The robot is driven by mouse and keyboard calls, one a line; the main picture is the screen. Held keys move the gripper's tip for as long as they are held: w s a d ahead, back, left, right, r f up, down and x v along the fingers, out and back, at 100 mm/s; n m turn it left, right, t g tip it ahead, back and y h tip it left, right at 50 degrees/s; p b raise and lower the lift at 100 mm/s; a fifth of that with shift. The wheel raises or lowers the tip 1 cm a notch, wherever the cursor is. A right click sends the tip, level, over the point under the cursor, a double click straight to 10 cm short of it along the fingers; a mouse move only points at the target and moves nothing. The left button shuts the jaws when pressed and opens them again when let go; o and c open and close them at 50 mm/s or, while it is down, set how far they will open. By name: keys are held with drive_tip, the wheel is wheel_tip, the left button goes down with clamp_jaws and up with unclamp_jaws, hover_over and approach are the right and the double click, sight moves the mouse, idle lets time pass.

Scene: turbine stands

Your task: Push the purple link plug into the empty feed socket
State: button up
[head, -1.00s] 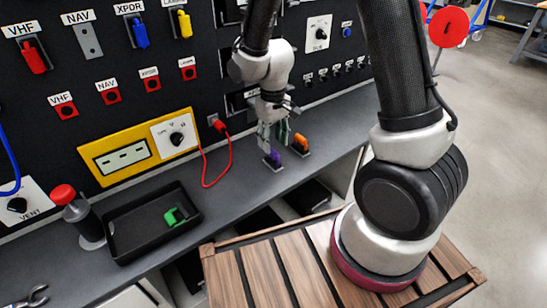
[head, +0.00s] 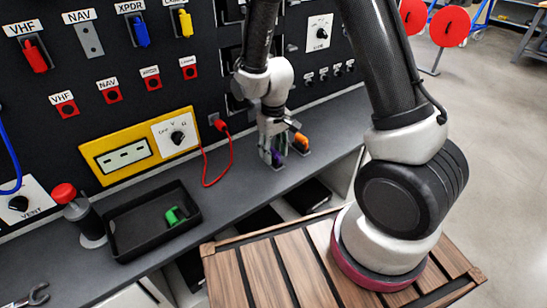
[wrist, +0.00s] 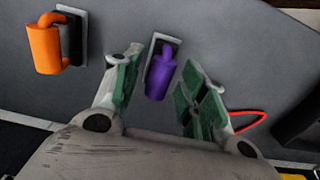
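The purple link plug (head: 278,160) stands on a small grey plate on the bench, mostly hidden by my gripper in the head view. In the wrist view the purple plug (wrist: 160,77) is upright on its plate, between and slightly beyond the fingertips. My gripper (head: 271,157) is low over the bench. In the wrist view my gripper (wrist: 157,88) is open, its green pads either side of the plug with gaps showing. On the panel, the socket plate (head: 90,40) under the upper NAV label holds no plug.
An orange plug (head: 301,141) stands just beside the purple one, close to my gripper; it also shows in the wrist view (wrist: 45,48). A red cable (head: 231,155) loops onto the bench. A black tray (head: 125,240) holds a green piece (head: 175,216).

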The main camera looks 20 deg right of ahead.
clamp_jaws()
drive_tip(key=shift+r, duration=0.7)
drive_tip(key=shift+r, duration=0.8)
